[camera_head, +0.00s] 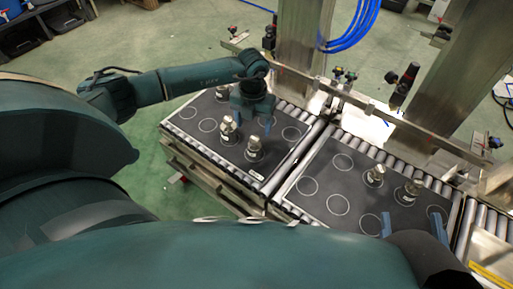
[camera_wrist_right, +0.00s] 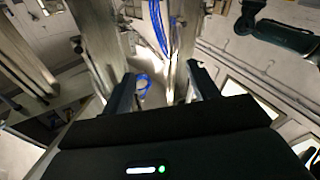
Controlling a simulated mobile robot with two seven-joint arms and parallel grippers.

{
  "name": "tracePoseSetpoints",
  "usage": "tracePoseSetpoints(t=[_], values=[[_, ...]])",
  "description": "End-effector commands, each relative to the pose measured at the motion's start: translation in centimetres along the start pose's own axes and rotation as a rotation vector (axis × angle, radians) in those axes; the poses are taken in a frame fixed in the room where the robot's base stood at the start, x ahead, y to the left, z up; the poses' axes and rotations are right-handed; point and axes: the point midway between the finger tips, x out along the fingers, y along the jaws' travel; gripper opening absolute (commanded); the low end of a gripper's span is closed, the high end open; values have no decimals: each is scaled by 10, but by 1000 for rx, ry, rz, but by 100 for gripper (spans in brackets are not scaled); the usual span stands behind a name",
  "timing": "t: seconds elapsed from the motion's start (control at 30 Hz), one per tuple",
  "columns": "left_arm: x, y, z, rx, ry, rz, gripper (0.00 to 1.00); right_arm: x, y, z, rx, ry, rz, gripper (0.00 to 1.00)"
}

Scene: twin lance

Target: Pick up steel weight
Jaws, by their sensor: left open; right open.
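Steel weights stand upright on two dark trays marked with white circles. On the left tray (camera_head: 187,127), one weight (camera_head: 228,131) and another (camera_head: 254,150) stand near the middle, and a third (camera_head: 222,93) is further back. On the right tray (camera_head: 320,185) stand two weights, one (camera_head: 376,176) and one (camera_head: 409,192) to its right. My left gripper (camera_head: 251,120) is open, pointing down above the left tray, just behind the two middle weights. My right gripper (camera_head: 412,229) is open at the front edge of the right tray; its empty fingers also show in the right wrist view (camera_wrist_right: 162,90).
Roller conveyors (camera_head: 313,132) lie around the trays. A metal rail (camera_head: 365,103) with clamps and steel posts (camera_head: 303,45) stands behind. Blue hoses (camera_head: 352,30) hang at the back. Green floor is clear to the left.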

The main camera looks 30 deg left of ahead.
Motion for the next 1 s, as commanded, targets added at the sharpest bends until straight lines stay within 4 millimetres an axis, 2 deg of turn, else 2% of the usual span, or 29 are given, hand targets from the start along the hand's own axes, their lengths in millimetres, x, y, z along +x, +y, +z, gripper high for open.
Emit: tracePoseSetpoints(t=[0.03, 0.1, 0.37, 0.67, 0.93, 1.0], values=[[12, 0, 0, 0, 1, 0, 67, 0, -1, 3, 5, 9, -1, 60], [21, 0, 0, 1, 0, 0, 67, 1, -1, 2, 14, 13, -1, 60], [36, -1, 0, 2, 1, -2, 67, 2, -1, 2, 30, 20, -1, 60], [79, -1, 4, 3, 1, -3, 67, 4, -4, 8, 87, 39, -5, 60], [81, -1, 4, 3, -1, -3, 67, 8, -4, -5, 94, 68, -10, 60], [81, -1, 4, 3, -1, -3, 61, 8, -4, -5, 93, 68, -10, 60]])
